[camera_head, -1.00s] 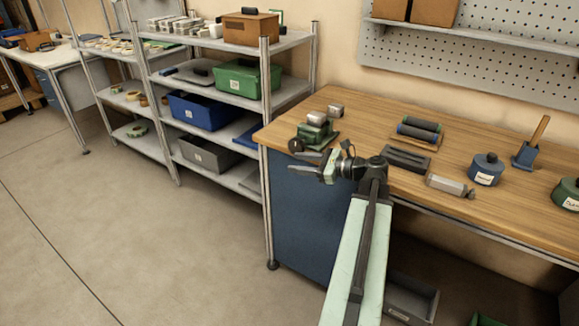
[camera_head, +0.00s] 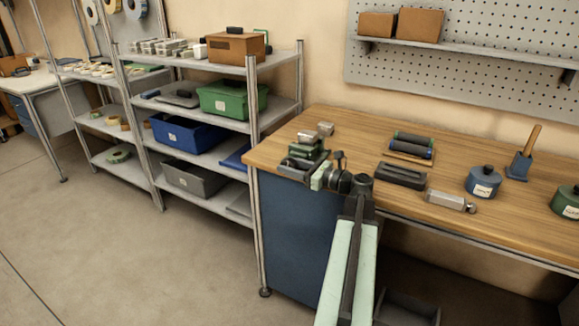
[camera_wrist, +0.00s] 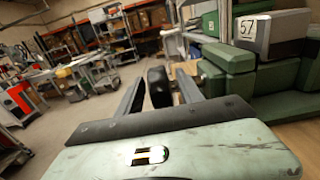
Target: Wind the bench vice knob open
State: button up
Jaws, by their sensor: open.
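The green bench vice (camera_head: 309,149) with pale grey jaw blocks stands at the left front corner of the wooden bench. It fills the right side of the wrist view (camera_wrist: 235,62), with a tag reading 57 on its grey block. The dark vice knob (camera_wrist: 159,88) shows in the wrist view between the two fingers of my gripper (camera_wrist: 158,78). The fingers stand apart on either side of the knob; I cannot tell whether they touch it. In the head view my gripper (camera_head: 297,167) is at the vice's front, and the knob is hard to make out there.
On the bench (camera_head: 455,150) are a dark grooved block (camera_head: 401,176), rollers (camera_head: 410,146), a grey cylinder (camera_head: 450,201), and a blue canister (camera_head: 483,182). A shelf rack with a green bin (camera_head: 232,101) stands to the left. Open floor lies in front of it.

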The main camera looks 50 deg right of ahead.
jog(key=shift+w, duration=0.2)
grip_shut()
jog(key=shift+a+r+p, duration=0.1)
jog(key=shift+r+p, duration=0.2)
jog(key=shift+p, duration=0.3)
jog(key=shift+r+g+p, duration=0.1)
jog(key=shift+g+p, duration=0.3)
jog(key=shift+p, duration=0.3)
jog(key=shift+f+g+p, duration=0.3)
jog(key=shift+p, duration=0.1)
jog(key=shift+f, duration=0.1)
grip_release()
jog(key=shift+s, duration=0.1)
